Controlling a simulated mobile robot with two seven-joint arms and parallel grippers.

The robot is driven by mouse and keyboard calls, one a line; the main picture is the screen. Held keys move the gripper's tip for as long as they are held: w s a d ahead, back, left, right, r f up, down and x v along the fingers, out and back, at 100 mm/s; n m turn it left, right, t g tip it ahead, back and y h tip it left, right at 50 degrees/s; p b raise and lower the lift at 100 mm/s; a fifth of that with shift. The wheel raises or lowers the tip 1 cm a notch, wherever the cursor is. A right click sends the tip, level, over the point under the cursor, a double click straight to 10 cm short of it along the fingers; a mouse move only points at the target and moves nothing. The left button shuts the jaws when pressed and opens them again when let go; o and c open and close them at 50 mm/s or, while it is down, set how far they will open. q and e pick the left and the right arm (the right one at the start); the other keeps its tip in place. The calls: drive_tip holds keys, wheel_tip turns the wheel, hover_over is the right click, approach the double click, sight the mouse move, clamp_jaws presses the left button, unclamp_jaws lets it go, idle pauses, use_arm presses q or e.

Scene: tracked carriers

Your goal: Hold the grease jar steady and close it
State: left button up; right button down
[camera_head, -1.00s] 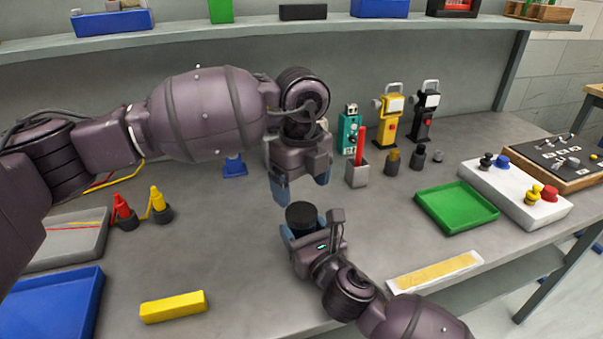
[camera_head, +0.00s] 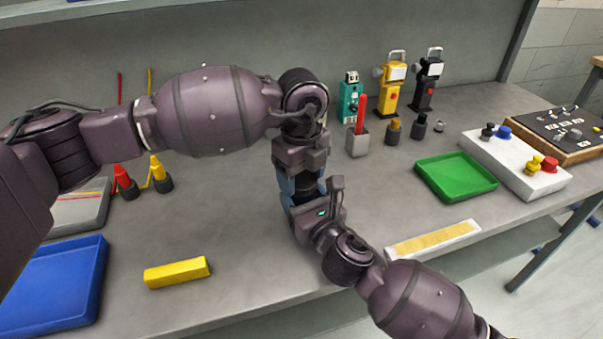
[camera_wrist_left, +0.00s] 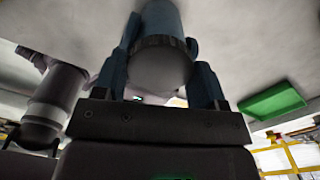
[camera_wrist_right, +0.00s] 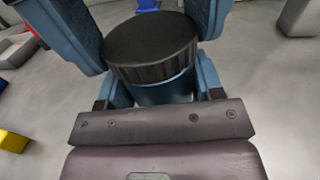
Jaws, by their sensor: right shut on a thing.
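The grease jar has a blue body (camera_wrist_right: 165,88) and a ridged black lid (camera_wrist_right: 150,42) that sits on top of it in the right wrist view. My right gripper (camera_head: 306,205) is shut on the jar's body and holds it upright above the bench. My left gripper (camera_head: 303,184) points down from above. Its two fingers straddle the lid, open, one on each side. In the left wrist view the lid's top (camera_wrist_left: 160,66) faces the camera between the fingers. The head view shows only a dark bit of the lid between the grippers. I cannot tell how tightly the lid is seated.
A green tray (camera_head: 455,187), a grey cup with a red stick (camera_head: 358,142) and a control box (camera_head: 520,180) stand to the right. A yellow bar (camera_head: 177,272) and a blue tray (camera_head: 85,300) lie at the left front. The bench around the yellow bar is clear.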

use_arm(q)
drive_tip(key=c, duration=0.5)
drive_tip(key=m, duration=1)
drive_tip(key=shift+m, duration=0.3)
drive_tip(key=m, duration=0.6)
drive_tip(key=shift+m, duration=0.4)
drive_tip(key=m, duration=0.9)
drive_tip(key=shift+m, duration=0.3)
drive_tip(key=m, duration=0.5)
drive_tip(key=shift+f, duration=0.1)
drive_tip(key=m, duration=0.8)
drive_tip(key=shift+m, duration=0.4)
drive_tip(key=o, duration=1)
drive_tip(key=shift+o, duration=0.2)
